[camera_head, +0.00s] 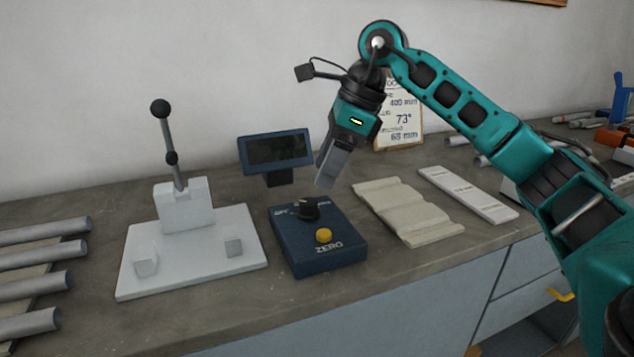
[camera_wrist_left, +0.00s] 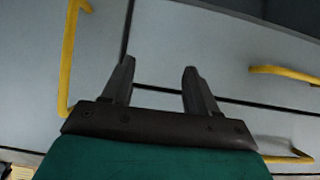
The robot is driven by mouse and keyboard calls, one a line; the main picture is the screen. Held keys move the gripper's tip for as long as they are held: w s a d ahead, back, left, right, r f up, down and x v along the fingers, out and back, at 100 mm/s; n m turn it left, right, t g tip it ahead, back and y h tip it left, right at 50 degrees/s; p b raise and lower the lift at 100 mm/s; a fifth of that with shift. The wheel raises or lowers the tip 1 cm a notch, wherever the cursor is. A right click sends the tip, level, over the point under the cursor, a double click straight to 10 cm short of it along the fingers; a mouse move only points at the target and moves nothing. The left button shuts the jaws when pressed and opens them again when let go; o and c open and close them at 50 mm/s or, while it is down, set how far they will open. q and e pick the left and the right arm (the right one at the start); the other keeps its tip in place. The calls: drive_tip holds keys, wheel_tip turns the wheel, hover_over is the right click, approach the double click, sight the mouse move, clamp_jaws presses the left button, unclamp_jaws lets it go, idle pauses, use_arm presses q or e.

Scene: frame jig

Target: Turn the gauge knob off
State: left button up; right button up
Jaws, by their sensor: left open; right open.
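The gauge box (camera_head: 312,245) is dark blue and sits on the bench near its front edge. It has a black gauge knob (camera_head: 308,209) at the back and a yellow button (camera_head: 323,235) above the word ZERO. The knob's exact setting is too small to read. My right gripper (camera_head: 325,183) hangs above and slightly behind the knob, fingers down, apart from it and empty. Its finger gap is hard to see from this side. My left gripper (camera_wrist_left: 158,70) shows only in the left wrist view, open and empty, in front of grey cabinet fronts with yellow handles.
A dark display (camera_head: 276,152) stands behind the box. A white stand (camera_head: 190,250) with an upright lever (camera_head: 166,140) is to the left, with grey tubes (camera_head: 40,255) beyond. A beige folded cloth-like piece (camera_head: 408,211) and a white ruler-like strip (camera_head: 467,194) lie to the right. A sign (camera_head: 402,118) leans on the wall.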

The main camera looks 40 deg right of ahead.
use_arm(q)
drive_tip(key=shift+s+a+f+y+p, duration=0.15)
drive_tip(key=shift+s+a+y+p, duration=0.15)
drive_tip(key=shift+s+a+p, duration=0.15)
use_arm(e)
drive_tip(key=v, duration=0.6)
drive_tip(key=shift+r, duration=0.4)
use_arm(q)
drive_tip(key=shift+w, duration=0.1)
use_arm(e)
drive_tip(key=shift+s+d, duration=0.1)
